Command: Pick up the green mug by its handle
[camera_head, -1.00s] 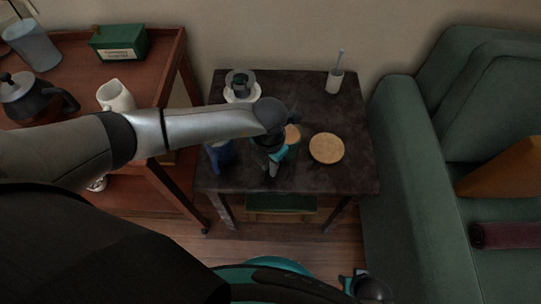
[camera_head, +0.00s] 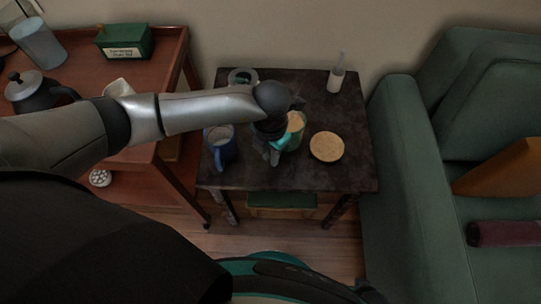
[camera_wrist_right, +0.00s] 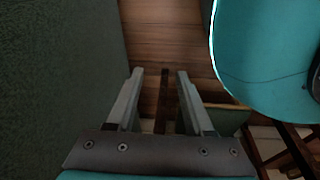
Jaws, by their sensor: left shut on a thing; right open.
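The green mug (camera_head: 298,132) shows in the head view over the dark side table, just right of my left gripper. Its tan inside faces up, and my gripper and wrist hide its left part and handle. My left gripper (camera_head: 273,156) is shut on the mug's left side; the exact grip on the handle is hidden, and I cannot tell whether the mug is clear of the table. My right gripper (camera_wrist_right: 160,72) is open and empty over the wooden floor in the right wrist view.
On the dark table (camera_head: 350,108) are a blue mug (camera_head: 222,150) to the left, a round tan disc (camera_head: 327,146) to the right and a white holder (camera_head: 336,80) at the back. A red-brown shelf (camera_head: 170,70) stands left, a green sofa (camera_head: 405,150) right.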

